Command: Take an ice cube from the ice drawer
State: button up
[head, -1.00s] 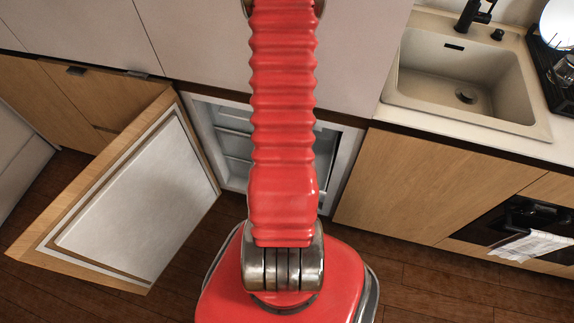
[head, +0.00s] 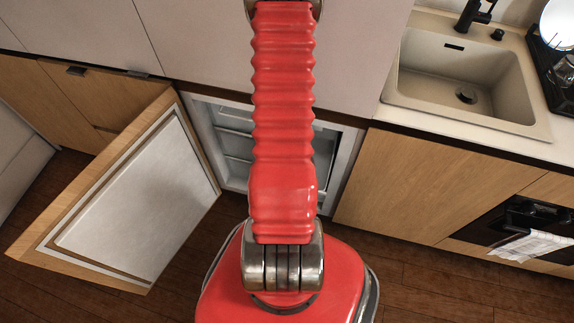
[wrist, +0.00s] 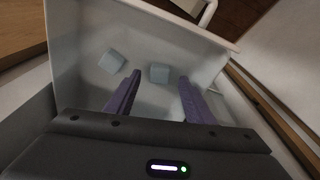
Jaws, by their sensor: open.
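In the wrist view my gripper (wrist: 160,88) is open, with two purple fingers reaching into the white ice drawer (wrist: 75,60). One pale ice cube (wrist: 159,73) lies in the drawer just beyond and between the fingertips, nearer the left one. A second ice cube (wrist: 112,61) lies to the left, outside the left finger. Another pale shape beside the right finger may be a cube; I cannot tell. Nothing is held. In the head view my arm hides the gripper and most of the open freezer (head: 232,145).
The wooden freezer door (head: 130,205) stands wide open at left. The drawer walls stand close around my fingers.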

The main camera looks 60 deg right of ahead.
jog(key=shift+d+f, duration=0.15)
jog(key=shift+f, duration=0.55)
jog(key=shift+d+f, duration=0.1)
jog(key=shift+f, duration=0.6)
jog(key=shift+c, duration=0.5)
jog(key=c, duration=1)
jog(key=shift+r, duration=0.1)
notch_tip(320, 180, up, 10)
dwell(0.8)
